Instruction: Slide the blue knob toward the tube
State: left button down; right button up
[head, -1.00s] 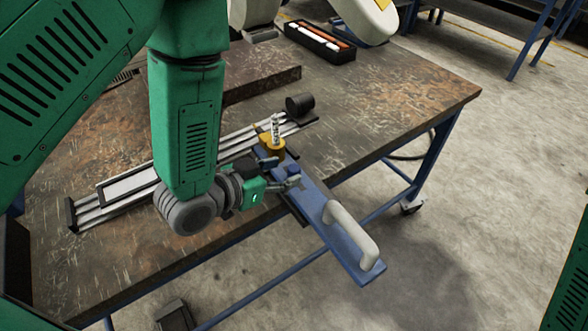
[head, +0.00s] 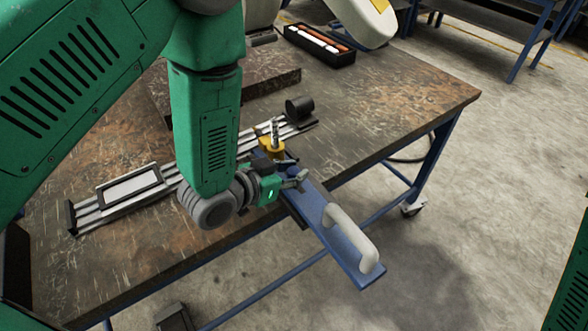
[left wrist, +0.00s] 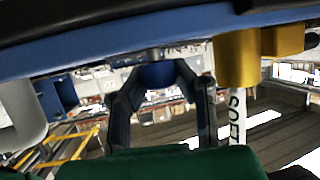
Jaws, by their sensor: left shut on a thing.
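The blue knob (left wrist: 157,75) shows in the left wrist view between the two fingers of my left gripper (left wrist: 162,100), under the blue plate (left wrist: 110,28). In the head view my left gripper (head: 292,174) is at the plate's middle, shut on the knob, which its fingers mostly hide. A slim upright tube (head: 275,132) stands in a yellow block (head: 271,150) at the plate's far end, just beyond the gripper. In the left wrist view the tube (left wrist: 238,108) carries lettering, right of the fingers. My right gripper is not in view.
A pale handle (head: 350,236) rises from the near end of the blue plate, which overhangs the table edge. A black tray (head: 320,45) stands at the back.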

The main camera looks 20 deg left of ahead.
pick_arm(q)
jog(key=shift+w+a, duration=0.25)
jog(key=shift+a, duration=0.1)
jog(key=c, duration=1.3)
grip_release()
jog(key=shift+a, duration=0.1)
jog(key=shift+o, duration=0.2)
jog(key=v, duration=0.7)
jog(key=shift+s+a, duration=0.1)
jog(key=shift+a, duration=0.05)
